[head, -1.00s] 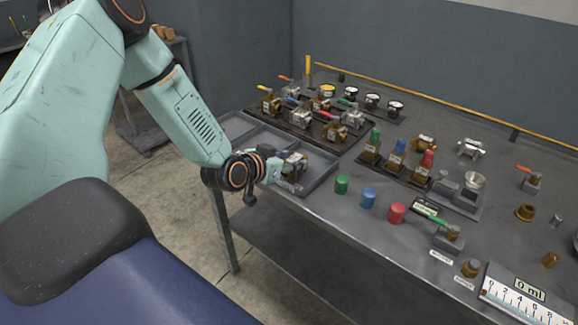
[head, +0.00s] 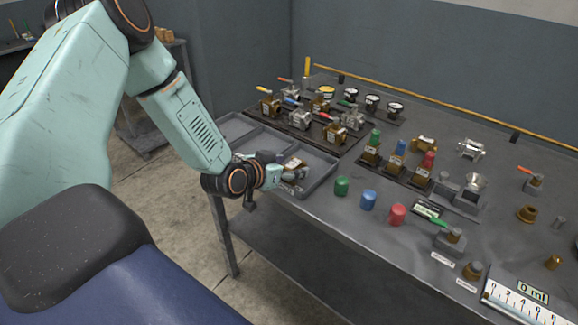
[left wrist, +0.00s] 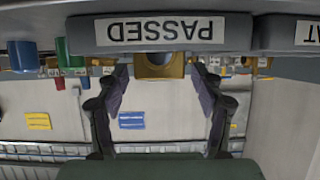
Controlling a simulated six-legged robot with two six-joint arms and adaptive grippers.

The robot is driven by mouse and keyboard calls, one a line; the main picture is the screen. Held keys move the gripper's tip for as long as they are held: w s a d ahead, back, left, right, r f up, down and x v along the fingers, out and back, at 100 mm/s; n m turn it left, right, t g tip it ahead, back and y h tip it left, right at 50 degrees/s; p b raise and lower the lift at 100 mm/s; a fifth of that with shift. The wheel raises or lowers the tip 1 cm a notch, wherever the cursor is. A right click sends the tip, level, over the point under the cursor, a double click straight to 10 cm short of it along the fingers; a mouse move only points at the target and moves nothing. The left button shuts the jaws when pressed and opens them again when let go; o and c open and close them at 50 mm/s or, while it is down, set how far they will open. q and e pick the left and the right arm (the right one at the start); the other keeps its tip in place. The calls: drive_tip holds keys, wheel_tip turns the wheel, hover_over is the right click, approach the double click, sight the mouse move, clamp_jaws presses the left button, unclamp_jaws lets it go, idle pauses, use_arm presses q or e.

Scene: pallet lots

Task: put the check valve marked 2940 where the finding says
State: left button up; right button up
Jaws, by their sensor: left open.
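A brass valve (head: 296,163) is in the front compartment of the grey divided tray (head: 238,126) at the table's left end. Its marking cannot be read, so I cannot tell whether it is the one marked 2940. My left gripper (head: 297,176) is at this compartment, open, and partly hides the valve. In the left wrist view, which is upside down, the open fingers (left wrist: 160,92) stand either side of a brass body (left wrist: 160,66). A tray label reading PASSED (left wrist: 160,31) shows there. My right gripper is out of view.
Several lever-handled valves (head: 320,104) stand on a dark rack behind the tray. Green, blue and red caps (head: 368,199) stand along the front edge.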

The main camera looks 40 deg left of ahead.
use_arm(q)
drive_tip(key=shift+r+p, duration=0.35)
drive_tip(key=shift+r, duration=0.05)
drive_tip(key=shift+s+a+r, duration=0.1)
drive_tip(key=shift+s, duration=0.25)
drive_tip(key=p+v, duration=0.8)
drive_tip(key=v, duration=0.3)
drive_tip(key=s+d+f+g+h, duration=0.2)
drive_tip(key=s+d+f+g, duration=0.5)
drive_tip(key=d, duration=0.4)
drive_tip(key=s+d+f+g+y, duration=0.1)
drive_tip(key=s+d+f+g, duration=0.1)
drive_tip(key=s, duration=0.7)
drive_tip(key=s+d+f+n+g+y, duration=0.1)
drive_tip(key=s+d+f+g, duration=0.1)
drive_tip(key=s, duration=0.8)
drive_tip(key=shift+f+g+y, duration=0.3)
drive_tip(key=shift+f+g, duration=0.55)
drive_tip(key=shift+g, duration=0.05)
